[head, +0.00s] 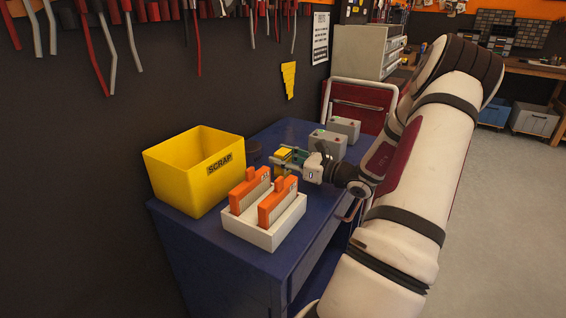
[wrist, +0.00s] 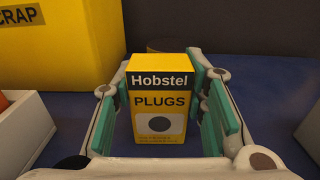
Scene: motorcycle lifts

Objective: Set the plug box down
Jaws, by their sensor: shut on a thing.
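The plug box is a small yellow and black carton (wrist: 158,98) marked "Hobstel PLUGS", upright between the teal finger pads in the wrist view. In the head view the plug box (head: 284,154) shows at the end of my arm, over the blue cabinet top (head: 262,254). My gripper (wrist: 162,110) is shut on it, one pad at each side; it also shows in the head view (head: 290,158). Whether the box's base touches the cabinet top I cannot tell.
A yellow SCRAP bin (head: 187,180) stands at the left of the cabinet. A white tray (head: 270,239) with two orange-topped items is in front. Two grey boxes (head: 327,145) stand behind my gripper. A dark round thing (head: 253,148) sits beyond the plug box.

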